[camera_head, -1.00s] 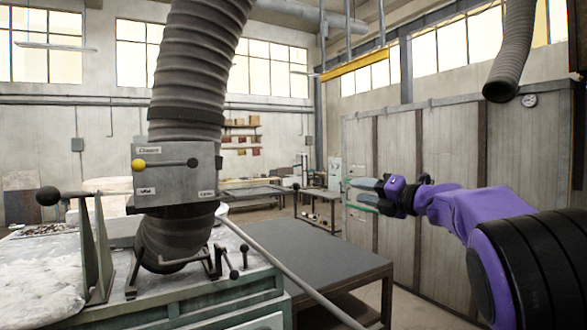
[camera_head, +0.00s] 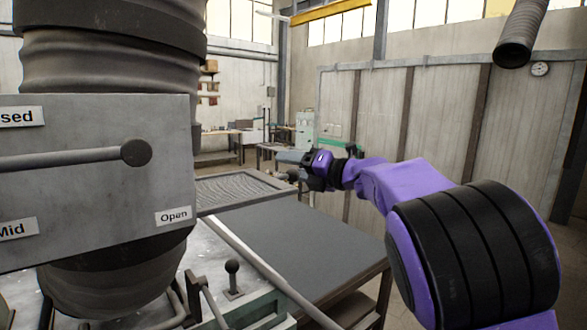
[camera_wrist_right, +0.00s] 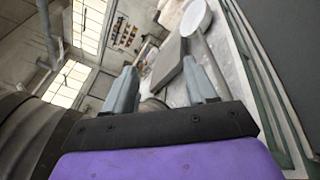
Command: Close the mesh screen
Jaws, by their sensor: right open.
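A framed panel with a mesh-like surface (camera_head: 240,188) lies flat beyond the near bench in the head view; I take it to be the mesh screen, but cannot tell how it is hinged. My right gripper (camera_head: 287,164) hangs in the air to the right of this panel, apart from it. In the right wrist view its two grey fingers (camera_wrist_right: 163,88) are spread, with nothing held between them. Beyond them is a flat grey block (camera_wrist_right: 166,62) and a pale round disc (camera_wrist_right: 195,18) with a grey handle. My left gripper is not in view.
A grey control box (camera_head: 95,185) with a lever and labels, including "Open" and "Mid", stands close at the left. A thick ribbed hose (camera_head: 110,70) runs behind it. A dark table (camera_head: 290,245) and a pale bar (camera_head: 262,262) lie below my arm. Air around the gripper looks free.

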